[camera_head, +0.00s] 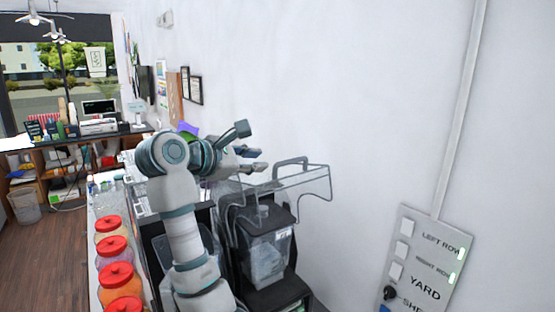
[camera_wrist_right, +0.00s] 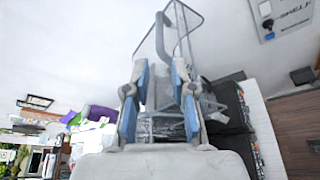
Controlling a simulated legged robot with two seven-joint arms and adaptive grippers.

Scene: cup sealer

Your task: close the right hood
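The right hood (camera_head: 312,184) is a clear cover with a grey loop handle (camera_head: 290,162). It is raised, with its clear panel sticking out above a dark-lidded clear blender jar (camera_head: 268,258). My right gripper (camera_head: 258,160) is just left of the handle in the head view. In the right wrist view, my right gripper (camera_wrist_right: 160,72) has its two blue-padded fingers apart with nothing held between them. The hood's handle (camera_wrist_right: 166,38) shows beyond the fingertips, and the clear panel (camera_wrist_right: 190,22) spreads around it. My left gripper is not in view.
Several jars with red lids (camera_head: 115,246) stand along the counter at the left. A white wall rises behind the hood. A switch panel (camera_head: 425,270) with labels is at the lower right. My right arm hides part of the counter.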

